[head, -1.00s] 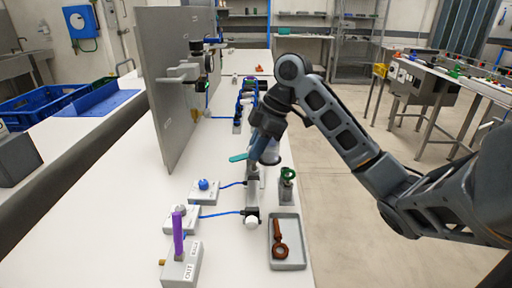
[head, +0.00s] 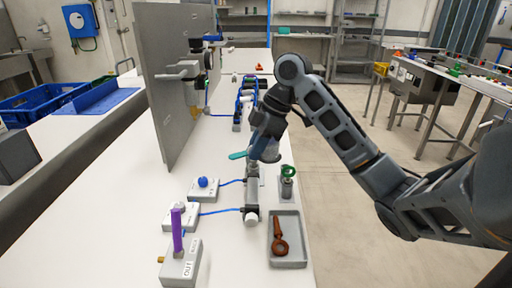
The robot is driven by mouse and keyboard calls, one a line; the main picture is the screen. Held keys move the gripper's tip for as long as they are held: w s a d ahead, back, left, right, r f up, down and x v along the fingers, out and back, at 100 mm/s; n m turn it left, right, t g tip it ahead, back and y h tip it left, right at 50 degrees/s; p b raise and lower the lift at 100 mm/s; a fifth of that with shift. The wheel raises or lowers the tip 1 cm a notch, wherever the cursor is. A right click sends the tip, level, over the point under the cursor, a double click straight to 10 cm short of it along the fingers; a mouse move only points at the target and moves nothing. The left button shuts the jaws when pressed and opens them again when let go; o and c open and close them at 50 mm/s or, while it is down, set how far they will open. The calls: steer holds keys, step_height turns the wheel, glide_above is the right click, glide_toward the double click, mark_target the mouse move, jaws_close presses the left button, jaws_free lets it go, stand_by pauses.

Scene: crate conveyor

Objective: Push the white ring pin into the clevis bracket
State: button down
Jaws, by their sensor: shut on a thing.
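My gripper (head: 265,150) points down over the right side of the white bench and is shut. A pale piece (head: 271,154) at its jaws looks like the white ring pin, but it is small and partly covered, and its shaft cannot be made out. A flat teal piece (head: 238,155) sticks out just left of the jaws; I cannot tell what it is joined to. Below the gripper stands a grey cylinder (head: 252,190) with a white round end. The clevis bracket cannot be singled out; the gripper may cover it.
A green ring pin (head: 288,171) stands in a small holder close right of the gripper. Left are a blue-knob box (head: 203,190), a block with a purple post (head: 178,230) and a tall grey panel (head: 165,100).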

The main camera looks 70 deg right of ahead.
steer(key=shift+f+b, duration=0.7)
steer(key=shift+f, duration=0.05)
stand_by(0.6)
steer(key=c, duration=0.5)
jaws_free()
steer(key=shift+r, duration=0.2)
steer(key=shift+r+p, duration=2.75)
steer(key=shift+r, duration=0.15)
steer(key=shift+f, duration=0.1)
